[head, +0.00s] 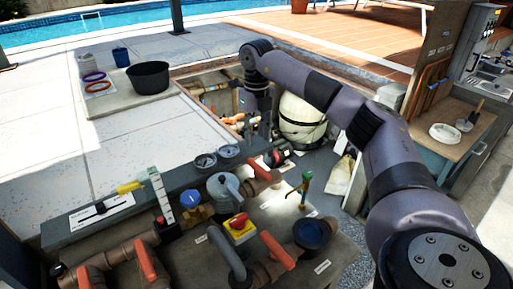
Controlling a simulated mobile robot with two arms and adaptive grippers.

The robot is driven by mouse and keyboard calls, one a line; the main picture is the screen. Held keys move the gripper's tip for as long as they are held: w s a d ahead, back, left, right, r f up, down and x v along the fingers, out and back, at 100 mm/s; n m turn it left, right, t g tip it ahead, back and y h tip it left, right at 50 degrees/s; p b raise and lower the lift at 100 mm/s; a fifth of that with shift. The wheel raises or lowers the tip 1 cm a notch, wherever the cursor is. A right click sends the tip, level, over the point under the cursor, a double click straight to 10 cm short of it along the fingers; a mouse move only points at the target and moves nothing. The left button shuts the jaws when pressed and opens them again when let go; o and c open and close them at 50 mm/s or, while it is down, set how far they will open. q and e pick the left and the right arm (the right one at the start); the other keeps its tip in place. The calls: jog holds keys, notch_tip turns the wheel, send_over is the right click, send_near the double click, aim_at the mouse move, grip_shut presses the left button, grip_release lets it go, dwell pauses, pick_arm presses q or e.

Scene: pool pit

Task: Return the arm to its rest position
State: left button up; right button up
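My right arm comes in from the lower right, reaches up and back, and bends down at its far end. My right gripper (254,126) hangs at that end, over the sunken pit behind the pipework. It is small and dark here, and its fingers cannot be made out well enough to tell open from shut. I see nothing clearly held in it. My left gripper and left arm are not in view.
Valves and pipes with orange handles (146,260) fill the near bench. A white tank (301,120) stands in the pit beside my arm. A black tub (149,77) sits on the left paving. A wooden worktop (446,131) with a white dish (444,133) is at right.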

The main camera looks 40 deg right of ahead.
jog(key=shift+r, duration=0.85)
